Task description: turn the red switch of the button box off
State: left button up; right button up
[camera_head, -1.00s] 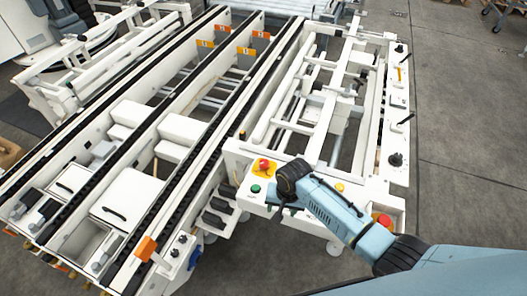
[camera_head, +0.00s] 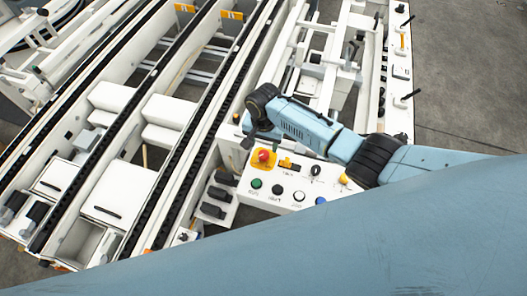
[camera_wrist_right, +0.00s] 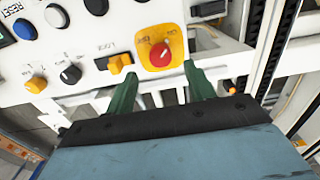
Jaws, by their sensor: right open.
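The button box (camera_head: 294,181) is a white panel right of the conveyor, now mostly uncovered in the head view. Its red switch (camera_head: 263,156) sits on a yellow plate at the panel's upper left. My right gripper (camera_head: 249,138) is just beyond the red switch in the head view, partly hidden by its own wrist. In the right wrist view the red switch (camera_wrist_right: 160,52) appears ahead of the open green fingers (camera_wrist_right: 161,88), roughly between them in line. The fingers are empty and do not appear to touch it. My left gripper is not in view.
A yellow-orange switch (camera_wrist_right: 121,64) and a black knob (camera_wrist_right: 71,74) are beside the red switch. Green (camera_head: 257,183), black (camera_head: 277,189) and white (camera_head: 299,195) buttons line the panel's near side. White machine frame bars (camera_head: 330,85) stand behind the panel.

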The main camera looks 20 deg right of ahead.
aim_at(264, 154)
notch_tip(264, 154, down, 5)
jog(key=shift+f+b, duration=0.1)
jog(key=shift+b, duration=0.65)
jog(key=shift+w+f, duration=0.1)
jog(key=shift+f, duration=0.15)
jog(key=shift+c, duration=0.3)
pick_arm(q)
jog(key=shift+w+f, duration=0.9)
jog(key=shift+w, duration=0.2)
pick_arm(e)
jog(key=c, duration=0.9)
